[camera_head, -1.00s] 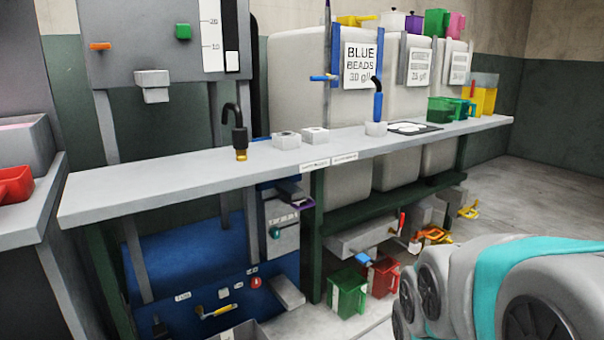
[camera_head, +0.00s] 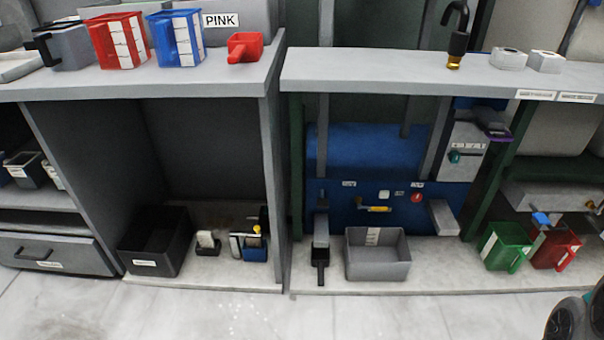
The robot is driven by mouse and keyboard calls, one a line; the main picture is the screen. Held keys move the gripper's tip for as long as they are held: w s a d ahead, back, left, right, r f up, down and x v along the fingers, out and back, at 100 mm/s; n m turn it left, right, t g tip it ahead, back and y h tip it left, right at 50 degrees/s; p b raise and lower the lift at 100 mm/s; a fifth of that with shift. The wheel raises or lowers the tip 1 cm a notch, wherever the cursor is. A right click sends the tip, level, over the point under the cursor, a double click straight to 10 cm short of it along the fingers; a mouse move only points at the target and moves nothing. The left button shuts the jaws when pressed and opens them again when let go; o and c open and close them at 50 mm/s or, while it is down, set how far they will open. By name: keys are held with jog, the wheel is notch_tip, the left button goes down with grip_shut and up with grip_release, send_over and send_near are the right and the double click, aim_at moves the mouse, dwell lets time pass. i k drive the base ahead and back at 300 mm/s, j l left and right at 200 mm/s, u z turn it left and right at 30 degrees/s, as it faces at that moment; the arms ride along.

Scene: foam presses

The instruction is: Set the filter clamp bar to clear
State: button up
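I cannot tell for sure which part is the filter clamp bar; no readable label names it. Under the bench, a blue machine panel (camera_head: 341,222) carries a short yellow-handled lever (camera_head: 376,209), a red knob (camera_head: 417,197) and small white labels too small to read. A grey block (camera_head: 443,217) juts from the panel's right side. A grey upright part with a black handle (camera_head: 320,257) stands at its left. My gripper is out of view; only a rounded grey piece of my own arm shows at the lower right corner.
A black bin (camera_head: 154,262) is under the left bench. The grey bench top (camera_head: 420,78) overhangs the panel. The front floor is clear.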

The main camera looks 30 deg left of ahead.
aim_at(257, 232)
jog(key=u, duration=1.75)
jog(key=i+j+z, duration=0.25)
jog(key=j+z, duration=0.25)
jog(key=j, duration=0.15)
jog(key=i+j+z, duration=0.1)
jog(key=j+z, duration=0.15)
jog(key=j, duration=0.1)
